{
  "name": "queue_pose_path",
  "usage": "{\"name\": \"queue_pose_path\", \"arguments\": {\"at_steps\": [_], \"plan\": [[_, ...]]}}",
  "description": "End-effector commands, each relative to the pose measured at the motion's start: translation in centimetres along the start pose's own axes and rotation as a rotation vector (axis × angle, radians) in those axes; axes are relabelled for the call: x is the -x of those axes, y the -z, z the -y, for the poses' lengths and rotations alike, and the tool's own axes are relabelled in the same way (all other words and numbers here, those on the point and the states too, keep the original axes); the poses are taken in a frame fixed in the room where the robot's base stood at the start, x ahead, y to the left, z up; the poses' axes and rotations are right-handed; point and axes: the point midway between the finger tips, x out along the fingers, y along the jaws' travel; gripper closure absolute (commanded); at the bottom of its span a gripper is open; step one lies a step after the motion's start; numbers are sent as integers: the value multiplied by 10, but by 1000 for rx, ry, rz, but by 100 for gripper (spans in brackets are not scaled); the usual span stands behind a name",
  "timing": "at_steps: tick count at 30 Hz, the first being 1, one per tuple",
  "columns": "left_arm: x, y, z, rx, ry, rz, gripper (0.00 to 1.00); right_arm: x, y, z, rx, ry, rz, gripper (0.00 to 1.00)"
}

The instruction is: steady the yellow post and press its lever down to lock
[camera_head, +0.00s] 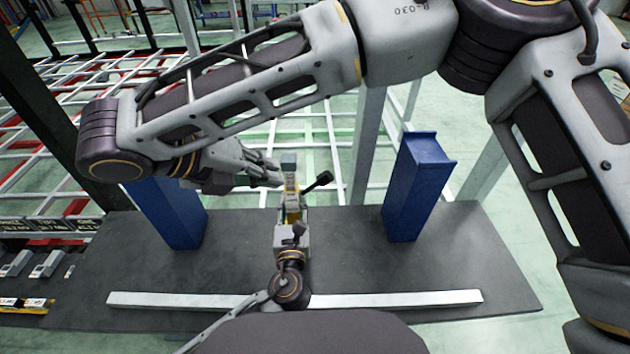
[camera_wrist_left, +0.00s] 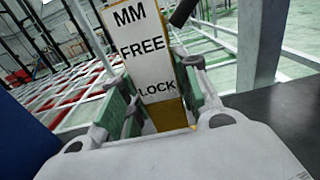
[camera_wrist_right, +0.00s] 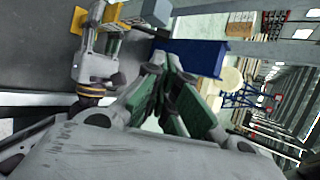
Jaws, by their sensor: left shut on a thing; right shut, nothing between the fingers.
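The yellow post (camera_head: 292,205) stands upright near the middle of the head view, with a grey cap. In the left wrist view its white label (camera_wrist_left: 143,48) reads "MM", "FREE" and "LOCK". Its black lever (camera_head: 319,181) sticks out to the right and tilts upward; part of it shows in the left wrist view (camera_wrist_left: 182,12). My left gripper (camera_head: 291,226) is shut on the lower post. My right gripper (camera_head: 277,174) is shut and empty, just left of the post's top; contact is unclear. In the right wrist view its fingertips (camera_wrist_right: 160,75) are together.
Blue blocks stand left (camera_head: 170,215) and right (camera_head: 418,185) of the post on the dark table (camera_head: 440,265). A pale bar (camera_head: 400,298) lies along the near side. A white frame (camera_head: 65,100) fills the back left. My right arm crosses above the table.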

Motion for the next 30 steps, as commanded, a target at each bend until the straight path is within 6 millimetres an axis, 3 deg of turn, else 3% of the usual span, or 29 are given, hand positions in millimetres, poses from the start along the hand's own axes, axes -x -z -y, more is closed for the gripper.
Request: {"name": "queue_pose_path", "arguments": {"at_steps": [8, 14, 30], "plan": [[0, 0, 0, 0, 0, 0, 100, -6, 0, 0, -1, 0, -1, 100], [0, 0, 0, 0, 0, 0, 100, -22, 0, 0, 0, 0, -2, 100], [0, 0, 0, 0, 0, 0, 100, -91, 0, 1, -2, 2, -1, 100]]}}
